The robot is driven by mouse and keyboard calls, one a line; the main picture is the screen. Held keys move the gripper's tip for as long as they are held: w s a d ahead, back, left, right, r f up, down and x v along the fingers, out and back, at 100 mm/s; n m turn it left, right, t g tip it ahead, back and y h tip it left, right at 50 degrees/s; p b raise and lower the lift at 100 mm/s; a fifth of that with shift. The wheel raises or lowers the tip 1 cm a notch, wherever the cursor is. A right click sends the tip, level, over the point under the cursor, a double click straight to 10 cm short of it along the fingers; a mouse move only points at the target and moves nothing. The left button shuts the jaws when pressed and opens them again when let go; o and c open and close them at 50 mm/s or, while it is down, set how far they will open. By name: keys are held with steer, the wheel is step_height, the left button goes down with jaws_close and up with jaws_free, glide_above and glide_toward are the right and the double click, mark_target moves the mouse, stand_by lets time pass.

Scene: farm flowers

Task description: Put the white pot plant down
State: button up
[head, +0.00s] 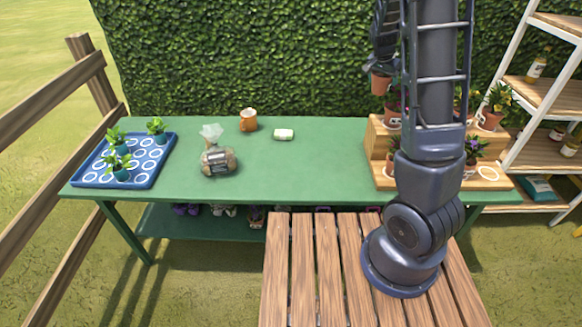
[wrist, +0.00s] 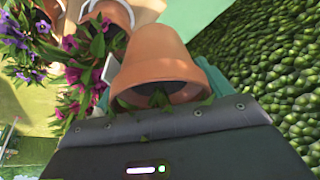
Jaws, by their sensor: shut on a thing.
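My gripper (head: 384,48) is raised above the left side of the wooden stepped stand (head: 383,178). It is shut on a potted plant whose pot is terracotta (head: 381,82), not white. In the wrist view this terracotta pot (wrist: 165,62) fills the middle, with green leaves at its rim by the gripper's dark body. The fingertips are mostly hidden. A plant with purple flowers (head: 473,146) stands on the stand's lower step; I cannot tell its pot's colour. A white ring (head: 488,173) marks a bare spot to its right.
Other terracotta pots (head: 490,120) stand on the stand, partly behind my arm. The green table (head: 330,165) holds a blue tray (head: 85,178) with several seedlings, a bagged bundle (head: 218,160), an orange mug (head: 248,120) and a pale small item (head: 284,134). A hedge (head: 240,60) rises behind.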

steer(key=s+a+n+y, duration=0.1)
steer(key=s+a+n, duration=0.25)
steer(key=a, duration=0.85)
steer(key=s+a+n+t+y, duration=0.15)
steer(key=s+a, duration=0.35)
steer(key=a, duration=0.6)
steer(key=s+a+n+g+y, duration=0.1)
steer(key=s+a+n, duration=0.25)
steer(key=a, duration=0.85)
steer(key=shift+m+t+h, duration=0.25)
steer(key=shift+m, duration=0.1)
steer(key=f, duration=1.8)
steer(key=s+f, duration=0.1)
steer(key=f, duration=0.9)
steer(key=shift+a, duration=0.1)
steer(key=shift+f, duration=0.1)
steer(key=o, duration=1.3)
steer(key=shift+f, duration=0.1)
